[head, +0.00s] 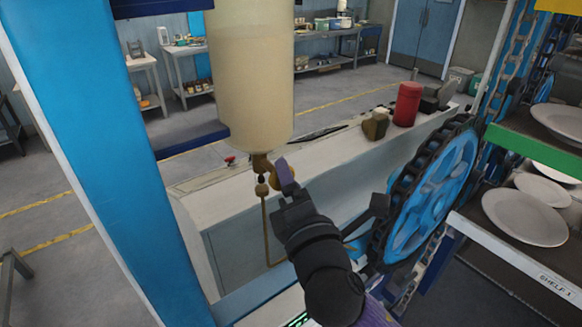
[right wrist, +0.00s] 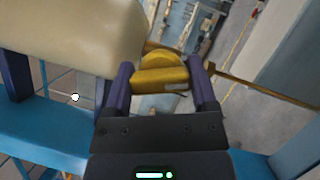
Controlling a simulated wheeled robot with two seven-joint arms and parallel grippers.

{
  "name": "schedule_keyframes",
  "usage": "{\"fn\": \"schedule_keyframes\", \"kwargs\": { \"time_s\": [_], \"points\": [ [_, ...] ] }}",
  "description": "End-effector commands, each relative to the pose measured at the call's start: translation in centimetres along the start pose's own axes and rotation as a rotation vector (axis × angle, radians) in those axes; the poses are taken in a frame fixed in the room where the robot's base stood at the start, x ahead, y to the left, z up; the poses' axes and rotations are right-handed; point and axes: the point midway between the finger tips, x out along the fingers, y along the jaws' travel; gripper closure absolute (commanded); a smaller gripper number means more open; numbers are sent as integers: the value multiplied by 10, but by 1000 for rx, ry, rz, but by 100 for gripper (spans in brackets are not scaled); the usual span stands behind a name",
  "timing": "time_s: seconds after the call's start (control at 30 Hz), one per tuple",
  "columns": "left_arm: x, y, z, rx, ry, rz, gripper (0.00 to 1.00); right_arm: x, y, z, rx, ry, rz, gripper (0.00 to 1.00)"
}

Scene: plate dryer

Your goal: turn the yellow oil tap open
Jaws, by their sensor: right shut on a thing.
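The yellow oil tap (head: 276,178) sits on brass fittings under a large cream tank (head: 250,85). In the right wrist view the yellow tap handle (right wrist: 160,79) lies between the two purple fingers of my right gripper (right wrist: 160,67). The gripper is shut on the handle, one finger at each end. In the head view my right gripper (head: 284,173) reaches up to the tap from below right, and its dark body hides part of it. A thin brass pipe (head: 267,228) runs down from the tap. My left gripper is not in view.
A blue post (head: 95,130) stands at the left. A blue chain wheel (head: 432,198) is close to the right of my arm. A red canister (head: 407,104) stands on the white machine top (head: 330,150). White plates (head: 525,217) lie on racks at the right.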

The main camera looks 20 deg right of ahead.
Motion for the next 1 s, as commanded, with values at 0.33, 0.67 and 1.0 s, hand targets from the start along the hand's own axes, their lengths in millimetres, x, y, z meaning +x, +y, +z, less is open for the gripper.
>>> {"fn": "schedule_keyframes", "kwargs": {
  "time_s": [0.33, 0.67, 1.0],
  "points": [
    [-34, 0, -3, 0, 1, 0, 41, 0, 2, 1, 247, 0, -106, 85],
    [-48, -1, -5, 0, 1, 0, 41, 0, 0, 0, 376, 0, -158, 85],
    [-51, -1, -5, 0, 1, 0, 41, 0, -1, 0, 410, 1, -171, 85]
  ]
}}
